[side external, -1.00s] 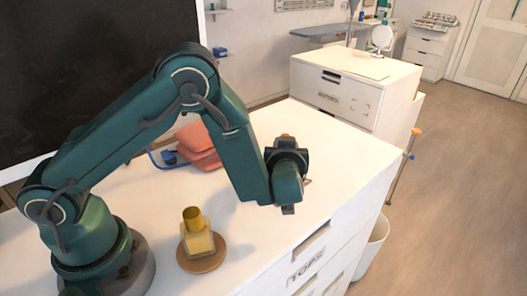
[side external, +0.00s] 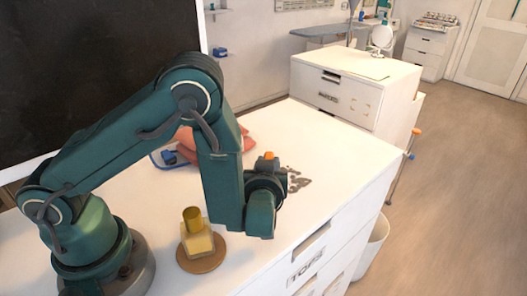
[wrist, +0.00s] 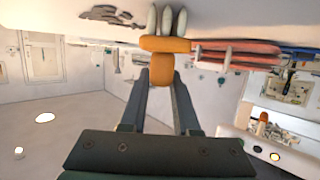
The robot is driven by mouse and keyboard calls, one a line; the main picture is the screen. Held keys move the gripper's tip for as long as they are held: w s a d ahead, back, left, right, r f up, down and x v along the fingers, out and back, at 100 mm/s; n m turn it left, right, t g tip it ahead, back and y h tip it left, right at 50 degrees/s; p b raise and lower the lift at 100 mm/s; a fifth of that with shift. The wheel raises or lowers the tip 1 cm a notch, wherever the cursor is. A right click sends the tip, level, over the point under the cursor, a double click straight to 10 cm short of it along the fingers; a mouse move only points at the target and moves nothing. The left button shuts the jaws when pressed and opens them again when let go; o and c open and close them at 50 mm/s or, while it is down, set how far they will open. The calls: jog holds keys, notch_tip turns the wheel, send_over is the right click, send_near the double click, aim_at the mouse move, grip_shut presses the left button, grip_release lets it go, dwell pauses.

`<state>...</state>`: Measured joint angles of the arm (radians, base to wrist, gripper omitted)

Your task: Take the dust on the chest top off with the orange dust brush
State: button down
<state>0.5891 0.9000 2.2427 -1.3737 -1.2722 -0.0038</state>
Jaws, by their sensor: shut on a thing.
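The orange dust brush (wrist: 166,45) is between my gripper's fingers (wrist: 160,92) in the wrist view, with its pale bristles pointing at the white chest top. I cannot tell whether the bristles touch it. In the side view a bit of the orange brush (side external: 268,156) shows above my gripper (side external: 266,178), whose fingertips are mostly hidden. The dust (side external: 298,181) is a dark grey patch on the chest top (side external: 335,165), just right of my gripper. In the wrist view the dust (wrist: 112,14) lies left of the bristles, apart from them.
Folded red cloths (side external: 240,140) lie behind my arm, near a blue-edged item (side external: 168,158). A second white cabinet (side external: 345,95) stands behind. The chest's right edge is clear.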

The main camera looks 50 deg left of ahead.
jog(key=shift+w, duration=2.7)
jog(key=shift+s+d, duration=0.15)
jog(key=shift+d, duration=1.05)
jog(key=shift+s+a, duration=0.1)
jog(key=shift+s, duration=2.8)
jog(key=shift+w, duration=3.05)
notch_tip(320, 180, up, 8)
